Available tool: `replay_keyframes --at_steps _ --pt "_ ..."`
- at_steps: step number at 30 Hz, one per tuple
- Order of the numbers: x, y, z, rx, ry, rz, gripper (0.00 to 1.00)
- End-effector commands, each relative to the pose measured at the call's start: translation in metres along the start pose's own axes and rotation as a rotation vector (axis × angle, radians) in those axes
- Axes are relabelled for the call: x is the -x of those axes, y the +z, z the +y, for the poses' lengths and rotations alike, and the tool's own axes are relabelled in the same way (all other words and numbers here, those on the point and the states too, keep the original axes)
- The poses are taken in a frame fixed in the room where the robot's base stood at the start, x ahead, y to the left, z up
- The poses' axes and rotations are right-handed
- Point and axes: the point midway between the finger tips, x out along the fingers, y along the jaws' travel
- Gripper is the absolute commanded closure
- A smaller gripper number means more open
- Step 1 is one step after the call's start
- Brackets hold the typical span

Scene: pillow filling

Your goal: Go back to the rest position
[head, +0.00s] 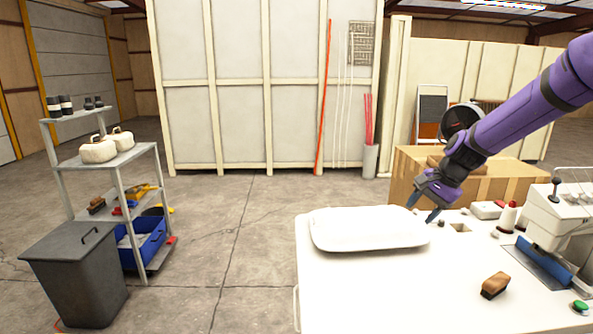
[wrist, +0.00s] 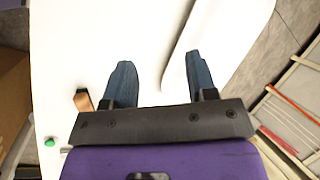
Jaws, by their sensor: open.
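A white pillow (head: 368,229) lies flat on the white table (head: 400,290). Any contact with the pillow cannot be told. In the wrist view my gripper (wrist: 158,58) shows two blue fingers spread apart with nothing between them. The pillow's edge (wrist: 212,40) runs beside and behind the right finger in that view, over the bare tabletop (wrist: 75,40).
A sewing machine (head: 560,220) stands at the table's right, with a thread spool (head: 507,216) near it. A brown brush (head: 495,285) lies at the front. A cardboard box (head: 510,180) stands behind the table. A shelf cart (head: 128,160) and grey bin (head: 80,275) stand left; floor between is clear.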

Motion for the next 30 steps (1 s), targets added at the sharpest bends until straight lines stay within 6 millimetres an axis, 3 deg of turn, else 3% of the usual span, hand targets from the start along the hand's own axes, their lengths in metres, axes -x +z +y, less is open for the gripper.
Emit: replay_keyframes --at_steps 14,23,30 --pt "0.088 0.114 0.035 0.379 0.18 0.207 0.48" --pt "0.137 0.181 0.077 0.579 0.24 0.314 0.48" --pt "0.167 0.228 0.121 0.727 0.257 0.384 0.48"
